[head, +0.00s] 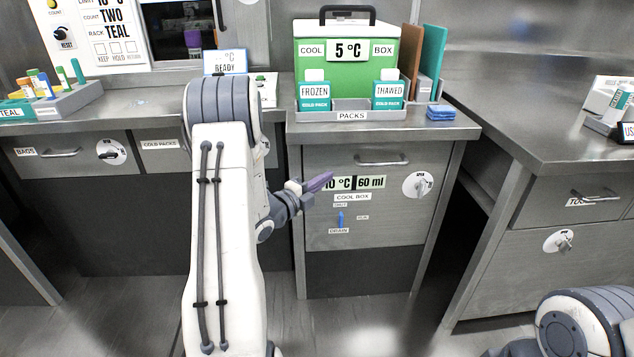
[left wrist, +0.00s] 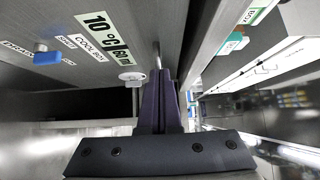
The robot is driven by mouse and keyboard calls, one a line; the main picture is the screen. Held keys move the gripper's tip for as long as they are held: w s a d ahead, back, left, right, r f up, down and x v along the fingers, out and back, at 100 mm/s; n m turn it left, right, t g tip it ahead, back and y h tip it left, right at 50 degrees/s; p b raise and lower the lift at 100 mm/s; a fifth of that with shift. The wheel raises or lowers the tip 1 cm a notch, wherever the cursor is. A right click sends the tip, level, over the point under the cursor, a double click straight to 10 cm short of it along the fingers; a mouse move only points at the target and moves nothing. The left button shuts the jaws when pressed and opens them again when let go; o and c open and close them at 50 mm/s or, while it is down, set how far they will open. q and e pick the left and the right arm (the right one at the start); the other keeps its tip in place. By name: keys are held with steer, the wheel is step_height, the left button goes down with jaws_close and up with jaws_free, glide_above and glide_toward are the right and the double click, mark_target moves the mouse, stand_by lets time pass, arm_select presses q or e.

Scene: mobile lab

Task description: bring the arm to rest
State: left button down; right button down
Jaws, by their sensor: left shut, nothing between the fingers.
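My left arm stands up in the middle of the head view. My left gripper (head: 318,182) has purple fingers and points right, in front of the cool box cabinet (head: 322,230). In the left wrist view the fingers of my left gripper (left wrist: 160,105) lie together with nothing between them. They are near the cabinet front, which carries a "10 °C 60 ml" label (left wrist: 103,33); I cannot tell the exact gap. My right gripper does not show; only part of my right arm is in the head view's lower right corner.
A green cool box (head: 347,75) stands on the counter behind a packs rack (head: 352,116) with frozen and thawed packs. A blue folded cloth (head: 441,112) lies beside it. Another counter (head: 540,130) stands right.

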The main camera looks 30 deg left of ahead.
arm_select(q)
steer(key=s+d+f+n+g, duration=0.1)
steer(key=s+d+n+g, duration=0.2)
steer(key=d, duration=0.7)
steer(key=d+n+g, duration=0.3)
steer(key=d+g, duration=0.2)
steer(key=d, duration=0.6)
steer(key=s+d+n+g+y, duration=0.1)
steer(key=s+d+n+g, duration=0.35)
steer(key=s, duration=0.95)
steer(key=s+d+n+g, duration=0.1)
steer(key=s+d+g, duration=0.55)
steer(key=s, duration=0.85)
step_height(320, 180, up, 34)
steer(key=s+d+t+p, duration=0.1)
steer(key=p, duration=3.2)
steer(key=shift+s+d+f, duration=0.15)
steer(key=shift+s, duration=0.15)
steer(key=shift+n, duration=0.25)
